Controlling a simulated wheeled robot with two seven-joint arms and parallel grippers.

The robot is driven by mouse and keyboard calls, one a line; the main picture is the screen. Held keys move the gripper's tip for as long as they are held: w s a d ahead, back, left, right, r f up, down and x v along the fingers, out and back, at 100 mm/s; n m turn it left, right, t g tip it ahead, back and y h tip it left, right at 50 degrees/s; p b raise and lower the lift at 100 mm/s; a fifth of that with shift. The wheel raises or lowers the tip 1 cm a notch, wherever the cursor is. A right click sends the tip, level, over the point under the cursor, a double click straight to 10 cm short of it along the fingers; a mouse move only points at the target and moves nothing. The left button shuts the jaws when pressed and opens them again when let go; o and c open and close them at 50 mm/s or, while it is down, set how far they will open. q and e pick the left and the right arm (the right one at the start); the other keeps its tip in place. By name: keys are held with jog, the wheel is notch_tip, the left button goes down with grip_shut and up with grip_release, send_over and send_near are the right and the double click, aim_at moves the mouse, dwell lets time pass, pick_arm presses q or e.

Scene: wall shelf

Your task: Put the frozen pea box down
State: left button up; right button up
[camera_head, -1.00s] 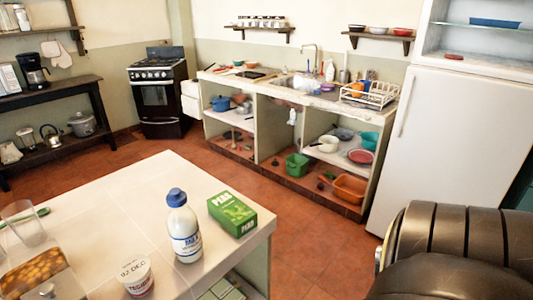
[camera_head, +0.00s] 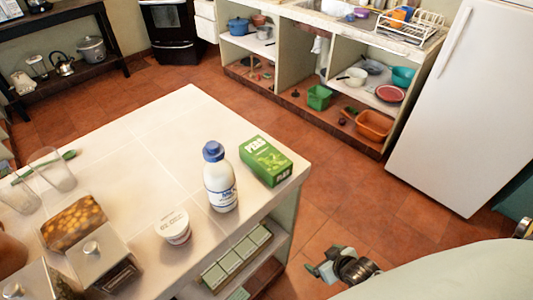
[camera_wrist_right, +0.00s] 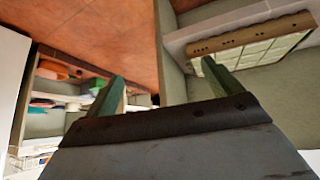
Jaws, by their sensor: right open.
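The frozen pea box (camera_head: 266,160), green with white lettering, lies on the tiled counter (camera_head: 135,150) near its right corner, beside the milk bottle. No gripper touches it. My right gripper (camera_head: 322,270) is low, off the counter's right side and in front of its open lower shelf. In the right wrist view its two green fingers (camera_wrist_right: 165,85) are spread apart with nothing between them. The pea box is not recognisable in that view. My left gripper is not in view.
A blue-capped milk bottle (camera_head: 220,180) and a white tub (camera_head: 175,227) stand close to the box. Glasses (camera_head: 52,170) and metal-lidded containers (camera_head: 103,255) fill the near left. A green-panelled item (camera_head: 237,255) is on the shelf below. The counter's far middle is clear.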

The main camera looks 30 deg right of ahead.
jog(key=w+a+r+t+y+p, duration=0.15)
jog(key=w+r, duration=0.25)
jog(key=r, duration=0.6)
jog(key=w+r+t, duration=0.2)
jog(key=w+r, duration=0.2)
jog(key=r, duration=0.5)
jog(key=n+t+y+p, duration=0.2)
send_near(268, 156)
jog(key=b+x, duration=0.1)
jog(key=x, duration=0.8)
jog(key=shift+w+a+f, duration=0.1)
jog(key=shift+w+f, duration=0.1)
jog(key=shift+w, duration=0.15)
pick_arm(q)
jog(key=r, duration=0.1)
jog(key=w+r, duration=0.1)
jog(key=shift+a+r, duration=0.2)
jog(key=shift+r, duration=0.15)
pick_arm(e)
jog(key=shift+r, duration=0.1)
jog(key=c, duration=1.4)
